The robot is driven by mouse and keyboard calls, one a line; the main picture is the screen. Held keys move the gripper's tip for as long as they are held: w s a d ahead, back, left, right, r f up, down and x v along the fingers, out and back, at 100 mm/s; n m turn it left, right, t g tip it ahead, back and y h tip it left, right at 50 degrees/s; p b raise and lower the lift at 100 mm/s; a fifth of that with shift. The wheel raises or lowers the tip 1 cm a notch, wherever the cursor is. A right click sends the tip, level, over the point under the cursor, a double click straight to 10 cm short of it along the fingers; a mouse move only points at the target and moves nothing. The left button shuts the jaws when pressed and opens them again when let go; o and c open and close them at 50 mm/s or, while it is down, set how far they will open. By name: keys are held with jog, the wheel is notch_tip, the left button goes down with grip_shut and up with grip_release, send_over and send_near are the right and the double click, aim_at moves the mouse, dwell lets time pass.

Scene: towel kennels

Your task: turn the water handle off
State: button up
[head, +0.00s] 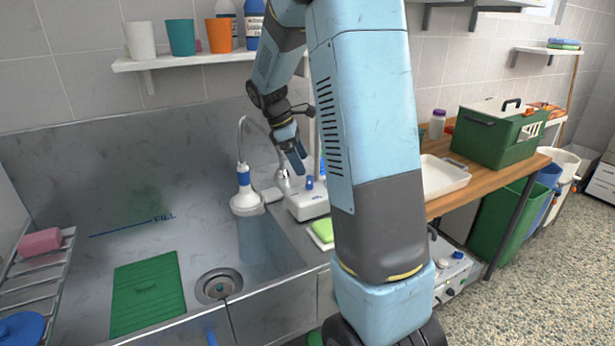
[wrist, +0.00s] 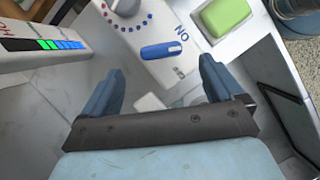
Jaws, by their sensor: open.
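The water handle (wrist: 163,50) is a short blue lever on a white control box (wrist: 140,68). In the wrist view it lies almost level across the picture, close to the printed word ON. In the head view the white box (head: 308,206) stands on the sink's right ledge. My gripper (head: 296,162) hangs just above and behind it. In the wrist view my gripper (wrist: 163,69) is open and empty, and the handle appears between and beyond its fingertips, without visible contact.
A gauge with lit green and blue bars (wrist: 45,44) stands left of the box. A green block (wrist: 228,16) lies on a white tray to its right. A hose with a white spray head (head: 246,201) hangs by the steel sink. My arm hides part of the bench.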

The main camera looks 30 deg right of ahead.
aim_at(309, 178)
jog(key=shift+x, duration=3.15)
jog(key=shift+c, duration=0.2)
jog(key=c, duration=1)
jog(key=shift+m, duration=0.3)
jog(key=m+y, duration=0.1)
jog(key=m, duration=0.1)
jog(key=m+g, duration=0.1)
jog(key=m, duration=0.2)
jog(key=shift+w+d+m+g+y, duration=0.15)
jog(key=shift+m+g+y, duration=0.15)
jog(key=shift+y, duration=0.1)
jog(key=m+y, duration=0.1)
jog(key=m, duration=0.1)
jog(key=m+y, duration=0.1)
jog(key=m, duration=0.2)
jog(key=shift+d+m+g, duration=0.1)
jog(key=shift+m+g, duration=0.2)
